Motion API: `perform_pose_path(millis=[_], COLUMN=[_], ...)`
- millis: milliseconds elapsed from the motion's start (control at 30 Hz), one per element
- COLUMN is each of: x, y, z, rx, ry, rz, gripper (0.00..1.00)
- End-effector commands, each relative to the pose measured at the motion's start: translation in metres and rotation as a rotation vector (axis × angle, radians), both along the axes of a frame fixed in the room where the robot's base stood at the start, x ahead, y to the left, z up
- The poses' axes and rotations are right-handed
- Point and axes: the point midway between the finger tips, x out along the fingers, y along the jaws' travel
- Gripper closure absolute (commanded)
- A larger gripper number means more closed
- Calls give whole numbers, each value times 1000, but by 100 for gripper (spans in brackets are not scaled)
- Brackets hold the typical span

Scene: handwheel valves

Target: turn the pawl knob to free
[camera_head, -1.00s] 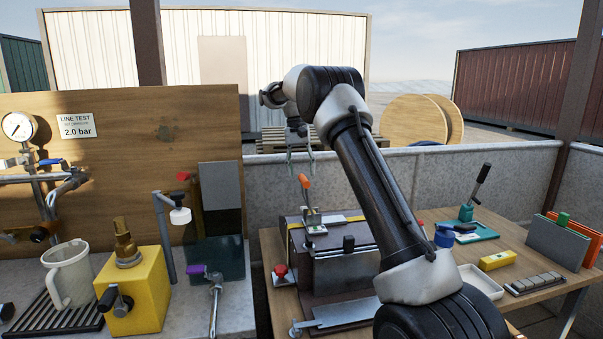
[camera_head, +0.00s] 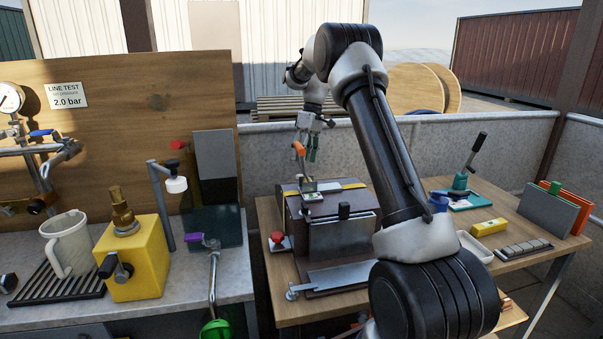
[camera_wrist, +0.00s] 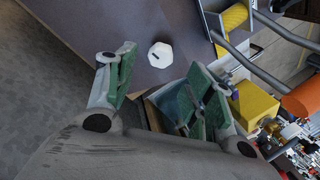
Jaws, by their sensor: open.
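The brown box (camera_head: 290,215) stands on the wooden table, with an orange-tipped lever (camera_head: 299,149) on top. My gripper (camera_head: 312,155) is open and empty, pointing down just right of that lever tip. In the wrist view, my two green-padded fingers (camera_wrist: 158,78) are spread apart.
A red knob (camera_head: 277,238) sits left of the box. A green-based lever (camera_head: 466,180), a white tray (camera_head: 474,247) and a yellow block (camera_head: 489,227) are to the right. The orange handle (camera_wrist: 301,98) is at the wrist view's right edge. A low grey wall (camera_head: 500,145) runs behind.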

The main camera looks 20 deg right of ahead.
Motion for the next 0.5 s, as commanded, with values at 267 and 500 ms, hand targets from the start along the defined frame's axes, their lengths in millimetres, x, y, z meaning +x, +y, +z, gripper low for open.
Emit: perform_pose_path(millis=[267, 500], x=[-7, -9], y=[12, 15], z=[-44, -57], rx=[0, -2], ry=[3, 1], rz=[-1, -3], gripper=[47, 47])
